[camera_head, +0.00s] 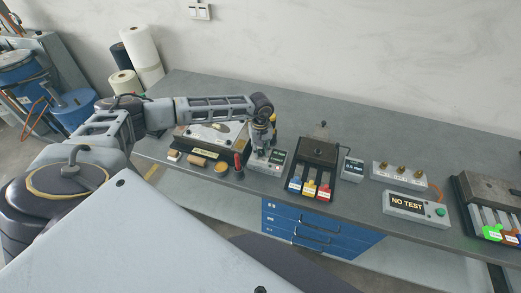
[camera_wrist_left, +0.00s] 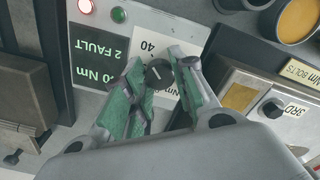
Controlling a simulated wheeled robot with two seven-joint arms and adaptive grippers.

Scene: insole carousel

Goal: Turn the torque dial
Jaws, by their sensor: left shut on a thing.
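The torque dial (camera_wrist_left: 157,71) is a small dark round knob with a light pointer mark on a grey control box (camera_wrist_left: 170,22). The fingers of my left gripper (camera_wrist_left: 162,76) are on either side of the dial and shut on it. A label reading "40" is beside the dial. The box's dark display (camera_wrist_left: 101,61) appears upside down in the left wrist view and reads "2 FAULT", with a red light lit beside it. In the head view my left gripper (camera_head: 262,146) points down onto the box (camera_head: 281,167), largely hiding the dial. My right gripper is not in view.
A fixture with blue, yellow and red blocks (camera_head: 309,189) stands right of the box. A "NO TEST" panel (camera_head: 414,208) is further right. Open bench (camera_head: 330,115) lies behind.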

